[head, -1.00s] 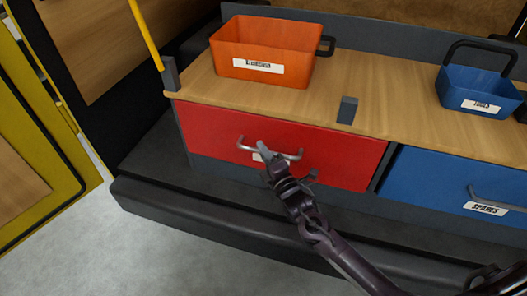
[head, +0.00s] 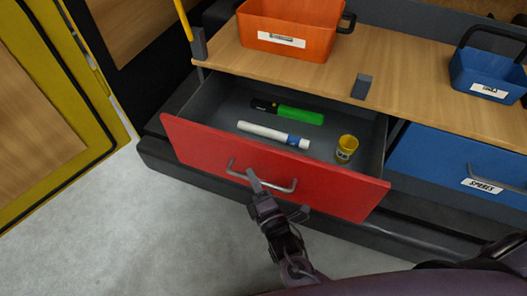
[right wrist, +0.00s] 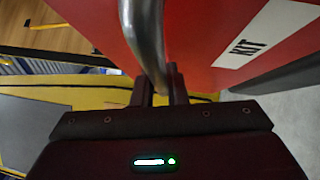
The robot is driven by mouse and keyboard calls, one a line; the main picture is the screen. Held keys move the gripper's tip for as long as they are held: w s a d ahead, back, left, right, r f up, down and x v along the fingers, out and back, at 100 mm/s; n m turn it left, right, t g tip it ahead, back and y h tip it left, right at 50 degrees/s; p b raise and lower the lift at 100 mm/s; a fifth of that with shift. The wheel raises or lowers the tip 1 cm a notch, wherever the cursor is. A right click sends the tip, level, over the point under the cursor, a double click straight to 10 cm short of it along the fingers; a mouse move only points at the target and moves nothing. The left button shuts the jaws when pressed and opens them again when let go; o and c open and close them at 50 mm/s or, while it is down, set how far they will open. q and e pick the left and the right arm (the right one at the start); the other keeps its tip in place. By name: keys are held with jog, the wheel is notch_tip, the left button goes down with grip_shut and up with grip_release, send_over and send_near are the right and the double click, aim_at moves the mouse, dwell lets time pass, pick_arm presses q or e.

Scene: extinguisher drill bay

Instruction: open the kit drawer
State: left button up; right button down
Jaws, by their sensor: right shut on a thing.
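The red kit drawer (head: 300,183) stands pulled well out of the bench in the head view. Its "KIT" label (right wrist: 250,47) shows in the right wrist view. A green and black marker-like item (head: 290,110), a white tube with a blue band (head: 272,134) and a small yellow cup (head: 346,148) are inside it. My right gripper (head: 256,186) is shut on the drawer's grey bar handle (head: 283,188). In the right wrist view the handle (right wrist: 148,35) runs between the fingers. My left gripper is not in view.
An orange bin (head: 290,28) and a blue bin (head: 488,75) stand on the wooden bench top (head: 420,98). A shut blue drawer (head: 450,163) labelled "SPARES" is to the right. Grey floor (head: 170,230) is clear at lower left.

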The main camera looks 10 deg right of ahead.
jog(key=s+a+p, duration=0.1)
jog(key=s+a, duration=0.3)
jog(key=s, duration=0.2)
jog(key=shift+s+a, duration=0.2)
jog(key=shift+s, duration=0.1)
jog(key=c, duration=1.5)
grip_release()
jog(key=shift+o, duration=0.2)
jog(key=v, duration=0.7)
jog(key=shift+s+b, duration=0.35)
jog(key=shift+b, duration=0.1)
